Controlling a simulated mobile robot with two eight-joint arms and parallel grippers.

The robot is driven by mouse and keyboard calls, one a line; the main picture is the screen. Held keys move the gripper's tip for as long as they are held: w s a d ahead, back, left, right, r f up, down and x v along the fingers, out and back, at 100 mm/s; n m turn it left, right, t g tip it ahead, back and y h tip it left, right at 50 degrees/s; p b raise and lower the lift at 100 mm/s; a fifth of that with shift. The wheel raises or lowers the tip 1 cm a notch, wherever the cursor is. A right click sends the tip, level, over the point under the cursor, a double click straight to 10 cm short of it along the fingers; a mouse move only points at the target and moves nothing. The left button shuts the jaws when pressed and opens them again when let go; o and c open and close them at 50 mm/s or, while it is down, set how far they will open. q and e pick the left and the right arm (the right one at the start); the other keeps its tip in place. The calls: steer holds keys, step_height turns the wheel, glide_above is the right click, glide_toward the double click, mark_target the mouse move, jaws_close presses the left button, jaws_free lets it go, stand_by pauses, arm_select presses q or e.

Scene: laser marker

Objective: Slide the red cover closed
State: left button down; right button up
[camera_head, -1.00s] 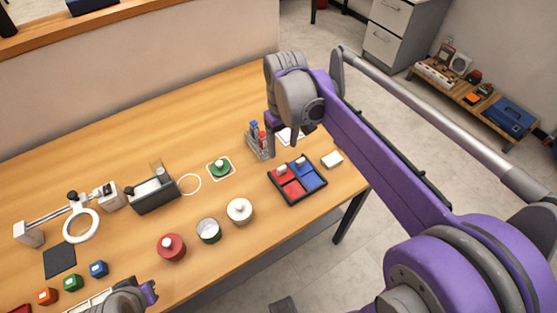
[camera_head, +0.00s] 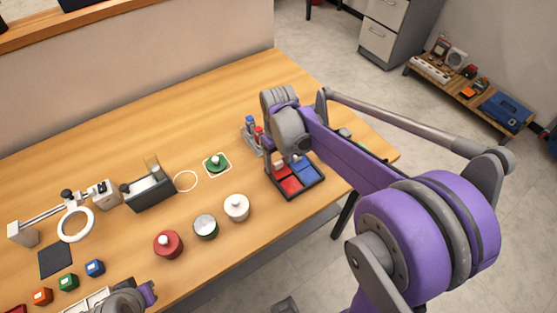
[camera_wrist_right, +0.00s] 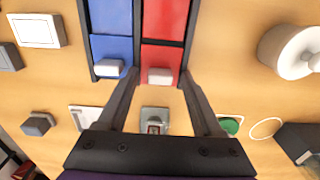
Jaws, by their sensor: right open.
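The black-framed box (camera_head: 318,189) at the right of the table has a red lane (camera_head: 290,186) and a blue lane (camera_head: 307,171). In the right wrist view the red cover (camera_wrist_right: 153,55) and its pale handle (camera_wrist_right: 160,76) lie at the near end of the red lane. The blue cover (camera_wrist_right: 103,47) with its own pale handle (camera_wrist_right: 108,69) is beside it. My right gripper (camera_wrist_right: 160,80) is open, its fingers spread on either side of the red cover's handle; contact cannot be told. My left gripper (camera_head: 150,292) is partly visible at the bottom edge in the head view; its jaws are unclear.
A rack with red and blue-capped tubes (camera_head: 251,130) stands close by the right gripper. White (camera_head: 237,208), grey (camera_head: 205,228) and red (camera_head: 168,244) round pieces stand left of the box. A green knob (camera_head: 216,162) sits farther back. The back of the table is clear.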

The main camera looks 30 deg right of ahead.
jaws_close()
stand_by(0.3)
stand_by(1.1)
